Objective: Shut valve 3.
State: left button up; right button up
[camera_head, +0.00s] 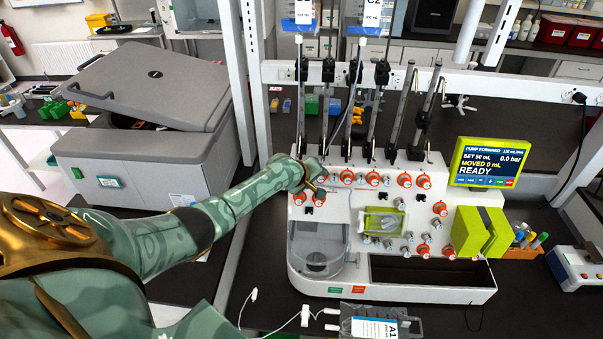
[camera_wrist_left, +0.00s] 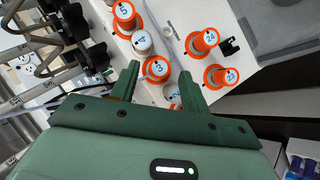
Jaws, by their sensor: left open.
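Valve 3 (camera_wrist_left: 157,68) is an orange-rimmed round knob with a blue "3" on a pale face. In the left wrist view it shows between the tips of my left gripper (camera_wrist_left: 159,72), whose green fingers are spread apart. I cannot tell whether either finger touches it. In the head view my left gripper (camera_head: 315,172) is at the left end of the top valve row and hides part of it. The cell processor (camera_head: 302,270) is a white bench machine with orange and white knobs. My right gripper is out of view.
White valve 4 (camera_wrist_left: 141,40) and a white knob (camera_wrist_left: 172,95) sit close beside valve 3. Orange valve 5 (camera_wrist_left: 123,12) is farther up; valves 24 (camera_wrist_left: 203,40) and 23 (camera_wrist_left: 220,75) are to the right. Poles stand behind the row. A screen (camera_head: 488,163) reads READY.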

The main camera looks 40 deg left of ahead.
pick_arm(q)
jog(key=v, duration=1.4)
jog(key=shift+s, duration=0.2)
